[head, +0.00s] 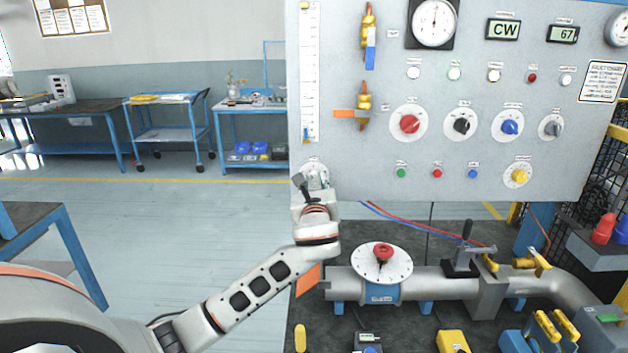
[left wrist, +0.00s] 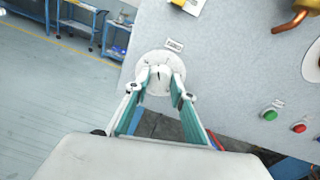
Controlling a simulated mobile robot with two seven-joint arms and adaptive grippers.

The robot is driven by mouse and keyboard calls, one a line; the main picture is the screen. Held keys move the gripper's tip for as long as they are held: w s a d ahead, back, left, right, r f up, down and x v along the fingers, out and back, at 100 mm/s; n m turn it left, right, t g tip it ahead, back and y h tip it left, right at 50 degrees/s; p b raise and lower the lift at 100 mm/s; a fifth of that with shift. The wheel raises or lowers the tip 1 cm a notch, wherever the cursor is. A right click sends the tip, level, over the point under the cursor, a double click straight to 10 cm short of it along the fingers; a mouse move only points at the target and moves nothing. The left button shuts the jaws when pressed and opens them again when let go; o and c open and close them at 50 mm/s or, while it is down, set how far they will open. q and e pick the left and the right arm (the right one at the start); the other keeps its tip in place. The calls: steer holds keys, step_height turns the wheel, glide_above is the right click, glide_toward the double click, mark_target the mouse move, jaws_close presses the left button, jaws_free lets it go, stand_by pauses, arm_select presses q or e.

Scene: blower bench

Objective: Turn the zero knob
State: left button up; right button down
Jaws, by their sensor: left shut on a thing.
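The zero knob (left wrist: 160,76) is a small pale knob with a dark mark, on a round white dial plate (left wrist: 153,60) at the lower left corner of the grey panel. My left gripper (left wrist: 160,88) is shut on the knob, one finger on each side, as the left wrist view shows. In the head view the left gripper (head: 312,186) reaches the panel's lower left corner and covers most of the knob. The dial plate's upper part shows there above the wrist. The label above the dial is too small to read. My right gripper is not in view.
The panel (head: 345,185) also carries red, black, blue and yellow knobs, lamps, push buttons and brass valves. A pipe with a red-handled dial (head: 382,255) lies on the dark bench below. The floor (head: 150,225) left of the panel is open.

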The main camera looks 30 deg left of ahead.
arm_select(q)
steer(key=n, duration=0.4)
steer(key=shift+n, duration=1.5)
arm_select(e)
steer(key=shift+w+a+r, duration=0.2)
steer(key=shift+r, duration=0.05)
arm_select(q)
steer(key=shift+r, duration=0.1)
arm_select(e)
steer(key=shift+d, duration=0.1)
arm_select(q)
steer(key=o, duration=1.1)
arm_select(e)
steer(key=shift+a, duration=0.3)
